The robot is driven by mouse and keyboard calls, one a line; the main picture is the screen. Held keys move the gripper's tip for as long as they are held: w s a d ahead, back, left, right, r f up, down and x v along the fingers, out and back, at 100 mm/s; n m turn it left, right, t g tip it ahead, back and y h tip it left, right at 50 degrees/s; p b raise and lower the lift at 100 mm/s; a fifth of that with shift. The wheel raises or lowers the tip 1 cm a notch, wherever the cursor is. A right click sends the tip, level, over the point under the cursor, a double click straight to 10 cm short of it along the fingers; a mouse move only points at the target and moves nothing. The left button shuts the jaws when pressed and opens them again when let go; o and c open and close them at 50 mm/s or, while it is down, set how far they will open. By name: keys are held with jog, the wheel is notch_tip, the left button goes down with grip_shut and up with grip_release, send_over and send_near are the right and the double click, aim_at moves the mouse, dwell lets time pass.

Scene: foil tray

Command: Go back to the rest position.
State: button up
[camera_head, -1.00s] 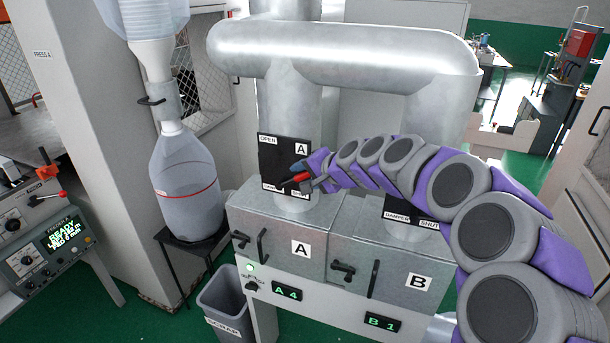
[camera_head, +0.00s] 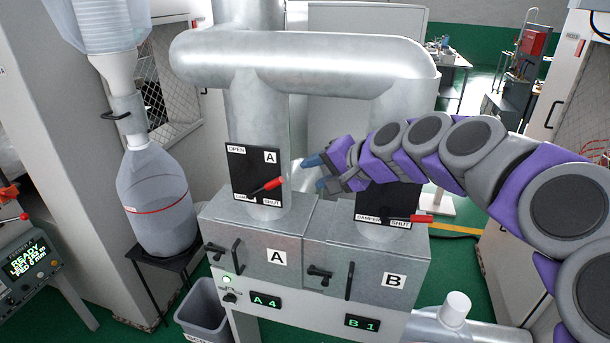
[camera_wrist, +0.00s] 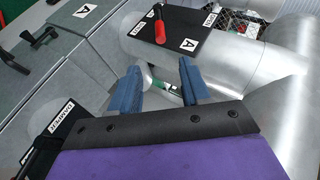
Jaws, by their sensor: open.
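My gripper (camera_head: 322,173) is open and empty in the head view, just right of damper plate A and in front of the ducts. Its two blue fingers stand apart in the wrist view (camera_wrist: 159,88). The black damper plate A (camera_head: 240,165) has a red handle (camera_head: 267,187) at its lower right, beside the SHUT label. The handle also shows in the wrist view (camera_wrist: 159,30), apart from the fingers. Damper plate B (camera_head: 374,205) has a red handle (camera_head: 408,218) by its SHUT label. My arm hides part of plate B.
Grey box A (camera_head: 258,247) and box B (camera_head: 375,267) stand below the metal ducts (camera_head: 300,62). A large hopper bottle (camera_head: 157,203) is on a stand at left. A scrap bin (camera_head: 203,315) stands on the green floor. A control panel (camera_head: 30,262) is at far left.

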jog(key=shift+s+d+r, duration=0.2)
jog(key=shift+s+d, duration=0.1)
jog(key=s+a+f+n+g+h+b, duration=0.1)
jog(key=s+f+n+g+h+b, duration=0.2)
jog(key=s+f, duration=0.85)
jog(key=s+f+n+g+h+b, duration=0.2)
jog(key=s+f+n+g+b, duration=0.15)
jog(key=s+f, duration=0.8)
jog(key=s+d+f+g+h, duration=0.1)
jog(key=s+d+f+g, duration=0.1)
jog(key=s, duration=0.6)
jog(key=s+d+f+g+h+b, duration=0.1)
jog(key=s+d+f, duration=0.1)
jog(key=s+d, duration=0.2)
jog(key=s, duration=0.3)
jog(key=shift+s+d+g+h, duration=0.2)
jog(key=shift+s+g+h, duration=0.15)
jog(key=shift+s+h, duration=0.05)
jog(key=shift+a, duration=0.2)
